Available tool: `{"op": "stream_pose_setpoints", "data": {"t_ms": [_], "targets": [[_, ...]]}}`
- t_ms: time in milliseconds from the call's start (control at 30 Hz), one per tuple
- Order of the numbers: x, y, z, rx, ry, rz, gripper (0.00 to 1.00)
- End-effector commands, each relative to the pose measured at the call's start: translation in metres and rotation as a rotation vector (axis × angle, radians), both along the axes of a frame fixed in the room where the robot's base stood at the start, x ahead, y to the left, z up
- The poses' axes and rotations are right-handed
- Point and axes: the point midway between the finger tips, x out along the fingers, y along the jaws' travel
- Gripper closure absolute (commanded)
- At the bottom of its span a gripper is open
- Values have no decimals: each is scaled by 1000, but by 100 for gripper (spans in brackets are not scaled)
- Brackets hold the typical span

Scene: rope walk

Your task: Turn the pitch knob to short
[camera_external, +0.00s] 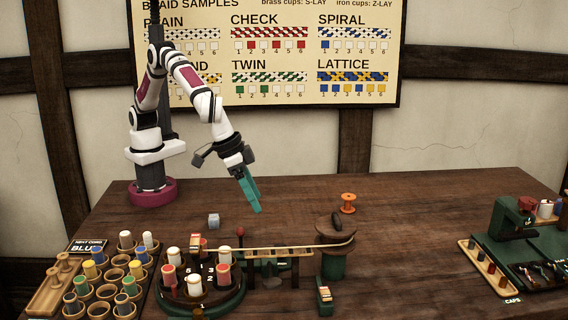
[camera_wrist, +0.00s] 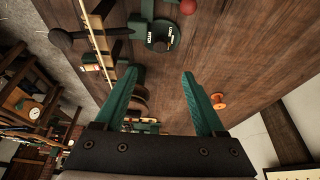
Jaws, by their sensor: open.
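The pitch knob (camera_wrist: 160,46) is a small dark round dial on a green part of the machine. It shows in the wrist view beyond my fingertips, with tiny white lettering around it. In the external view the knob cannot be made out clearly among the green machine parts. My gripper (camera_external: 257,211) hangs above the table behind the machine, tilted downward. In the wrist view its two green fingers (camera_wrist: 161,74) stand wide apart with nothing between them, clear of the knob.
A red-balled lever (camera_external: 240,232) stands near the braiding carousel (camera_external: 214,306). A green drum (camera_external: 333,265) with rope is right of the rail. The table (camera_external: 420,220) is clear at right centre.

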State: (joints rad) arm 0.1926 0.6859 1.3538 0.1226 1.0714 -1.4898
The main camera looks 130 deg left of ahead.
Motion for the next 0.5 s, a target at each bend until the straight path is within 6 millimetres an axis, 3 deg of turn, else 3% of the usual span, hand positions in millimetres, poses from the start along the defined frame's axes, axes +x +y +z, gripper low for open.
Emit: {"op": "stream_pose_setpoints", "data": {"t_ms": [100, 500], "targets": [[-21, 4, 24, 14, 32, -53, 28], [-118, 36, 69, 68, 203, -358, 28]]}}
